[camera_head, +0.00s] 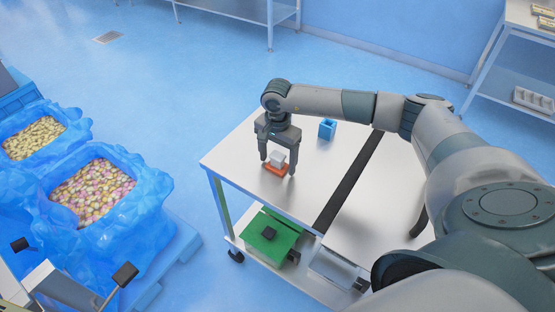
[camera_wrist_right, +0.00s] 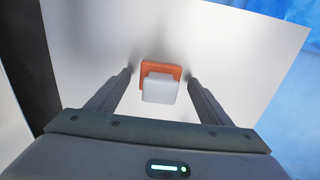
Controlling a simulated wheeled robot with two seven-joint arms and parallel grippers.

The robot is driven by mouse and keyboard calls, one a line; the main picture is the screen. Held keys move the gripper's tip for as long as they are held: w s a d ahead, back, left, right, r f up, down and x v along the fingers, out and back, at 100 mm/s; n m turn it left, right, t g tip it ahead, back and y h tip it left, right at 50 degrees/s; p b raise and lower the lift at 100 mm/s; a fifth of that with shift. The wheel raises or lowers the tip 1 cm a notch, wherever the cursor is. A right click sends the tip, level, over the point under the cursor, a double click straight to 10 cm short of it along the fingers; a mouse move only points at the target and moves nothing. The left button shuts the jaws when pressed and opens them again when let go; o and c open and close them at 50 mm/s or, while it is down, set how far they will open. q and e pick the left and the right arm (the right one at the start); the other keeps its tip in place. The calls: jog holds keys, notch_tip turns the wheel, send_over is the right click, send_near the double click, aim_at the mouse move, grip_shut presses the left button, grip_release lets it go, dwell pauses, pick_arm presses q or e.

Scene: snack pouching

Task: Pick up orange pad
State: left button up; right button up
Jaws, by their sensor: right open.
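The orange pad (camera_head: 275,170) lies on the metal table (camera_head: 225,160) near its left end, with a white block (camera_head: 277,157) on top of it. In the right wrist view the orange pad (camera_wrist_right: 160,67) shows behind the white block (camera_wrist_right: 160,88), which hides part of it. My right gripper (camera_head: 278,168) is open above the table, with one finger on either side of the pad and block. In the right wrist view its fingers (camera_wrist_right: 158,72) stand apart from the pad with gaps on both sides. My left gripper is not in view.
A small blue holder (camera_head: 327,129) stands on the table behind the gripper. A black strip (camera_head: 348,180) crosses the tabletop to the right. A green board (camera_head: 270,238) is on the lower level. Blue-lined bins of snacks (camera_head: 95,195) stand at left.

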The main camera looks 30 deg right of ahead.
jog(key=shift+f, duration=0.25)
jog(key=c, duration=1.2)
jog(key=shift+r, duration=0.1)
